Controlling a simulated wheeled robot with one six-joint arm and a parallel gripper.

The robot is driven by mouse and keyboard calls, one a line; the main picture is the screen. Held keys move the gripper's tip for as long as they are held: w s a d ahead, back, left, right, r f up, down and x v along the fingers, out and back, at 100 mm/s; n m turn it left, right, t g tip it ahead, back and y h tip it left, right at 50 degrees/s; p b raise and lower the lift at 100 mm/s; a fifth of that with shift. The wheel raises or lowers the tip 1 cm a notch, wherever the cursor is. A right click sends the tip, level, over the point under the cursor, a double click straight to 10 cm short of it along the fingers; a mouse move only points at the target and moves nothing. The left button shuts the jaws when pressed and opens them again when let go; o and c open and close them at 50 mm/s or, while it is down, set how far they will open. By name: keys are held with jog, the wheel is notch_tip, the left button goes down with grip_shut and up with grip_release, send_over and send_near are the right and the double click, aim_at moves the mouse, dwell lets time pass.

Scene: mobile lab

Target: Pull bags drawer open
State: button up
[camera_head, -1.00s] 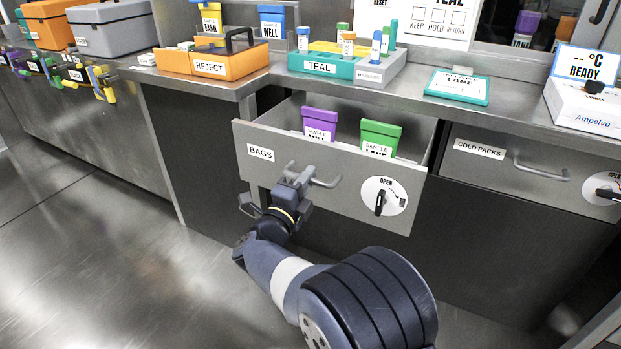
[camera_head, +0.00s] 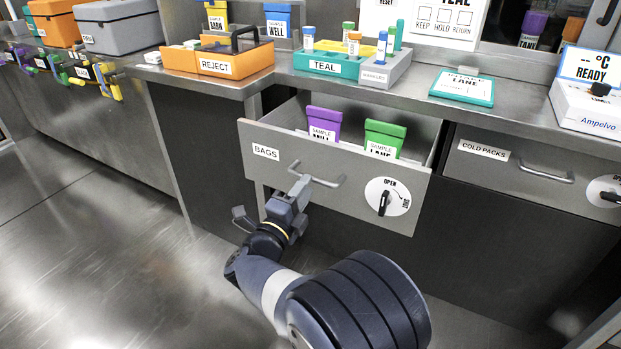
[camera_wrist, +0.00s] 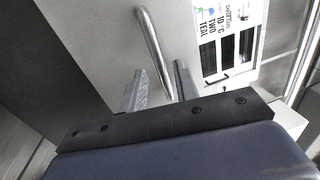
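The grey BAGS drawer (camera_head: 345,205) stands pulled out from under the counter, its open top showing. A purple bag (camera_head: 324,122) and a green bag (camera_head: 384,138) stand inside it. Its bar handle (camera_head: 322,181) is on the front, with a round OPEN dial (camera_head: 387,197) to the right. My gripper (camera_head: 300,188) is just in front of and below the handle's left end. In the wrist view, the fingers of my gripper (camera_wrist: 160,85) are apart, with the handle (camera_wrist: 150,45) reaching toward the gap between them. I cannot tell whether they touch it.
The shut COLD PACKS drawer (camera_head: 530,175) is to the right. The counter (camera_head: 415,95) above carries an orange REJECT tray (camera_head: 190,60), a TEAL rack (camera_head: 345,68) and a white Ampelvo box (camera_head: 590,108). The floor (camera_head: 120,250) at left is clear.

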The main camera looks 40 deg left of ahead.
jog(key=p+v, duration=0.1)
jog(key=v, duration=0.6)
jog(key=shift+w, duration=0.15)
jog(key=b+x, duration=0.2)
jog(key=x, duration=0.9)
jog(key=shift+w, duration=0.2)
jog(key=shift+s, duration=0.1)
